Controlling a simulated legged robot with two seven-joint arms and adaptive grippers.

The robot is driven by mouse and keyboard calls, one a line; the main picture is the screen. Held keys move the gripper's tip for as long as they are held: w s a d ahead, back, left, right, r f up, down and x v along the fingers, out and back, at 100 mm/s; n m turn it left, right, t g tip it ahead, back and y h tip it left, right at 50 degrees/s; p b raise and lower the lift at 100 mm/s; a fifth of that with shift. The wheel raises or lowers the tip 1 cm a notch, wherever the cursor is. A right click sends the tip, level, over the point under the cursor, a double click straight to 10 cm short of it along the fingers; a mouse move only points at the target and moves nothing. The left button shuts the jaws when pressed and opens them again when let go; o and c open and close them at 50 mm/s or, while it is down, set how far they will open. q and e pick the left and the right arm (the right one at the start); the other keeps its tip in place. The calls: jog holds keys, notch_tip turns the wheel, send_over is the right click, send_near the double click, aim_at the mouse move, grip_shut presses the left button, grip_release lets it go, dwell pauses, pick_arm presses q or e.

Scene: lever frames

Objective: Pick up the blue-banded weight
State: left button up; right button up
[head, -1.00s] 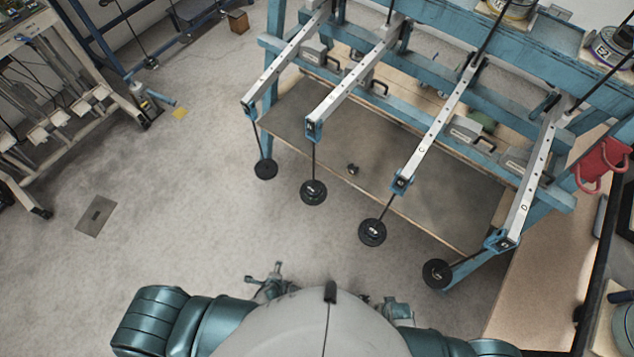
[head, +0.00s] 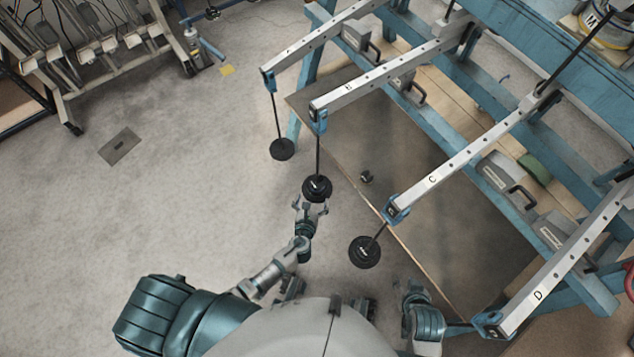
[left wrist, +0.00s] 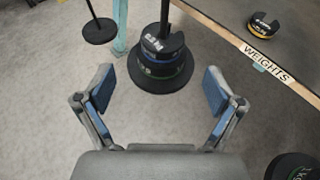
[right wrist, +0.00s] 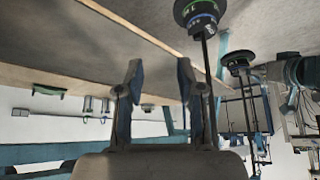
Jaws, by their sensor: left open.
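A stack of black slotted weights (head: 317,188) hangs on a rod from lever B. In the left wrist view a blue band shows on the blue-banded weight (left wrist: 168,56), near the top of the stack; a green band shows below it. My left gripper (head: 311,202) is at this stack in the head view. In the left wrist view its fingers (left wrist: 159,91) are open, one on each side of the stack and apart from it. My right gripper (right wrist: 160,78) is open and empty in the right wrist view.
A yellow-banded weight (left wrist: 263,25) sits on the shelf (head: 425,185) by a WEIGHTS label. The blue frame and levers stand above the shelf.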

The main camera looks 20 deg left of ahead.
aim_at(316, 184)
pick_arm(q)
jog(key=w, duration=0.1)
jog(key=w+f, duration=0.1)
jog(key=w+b, duration=0.1)
jog(key=shift+w+d+f, duration=0.15)
jog(key=shift+d, duration=0.15)
jog(key=shift+w+a, duration=0.1)
jog(key=shift+w, duration=0.1)
jog(key=b+x, duration=0.1)
jog(key=x, duration=0.1)
jog(key=a+b+x, duration=0.1)
jog(key=x, duration=0.2)
jog(key=shift+w+d, duration=0.1)
jog(key=shift+d, duration=0.3)
jog(key=shift+a, duration=0.2)
jog(key=c, duration=0.9)
jog(key=shift+a, duration=0.2)
jog(key=c, duration=0.6)
jog(key=shift+o, duration=0.2)
jog(key=shift+d, duration=0.1)
pick_arm(e)
jog(key=w+a+r+t+y, duration=0.1)
jog(key=w+a+r+t, duration=0.2)
jog(key=w+r+t, duration=0.2)
jog(key=w+t, duration=0.1)
jog(key=w, duration=0.2)
jog(key=shift+w+a+r+y, duration=0.2)
jog(key=shift+w+a+y, duration=0.05)
jog(key=shift+w+y, duration=0.15)
jog(key=shift+d, duration=0.15)
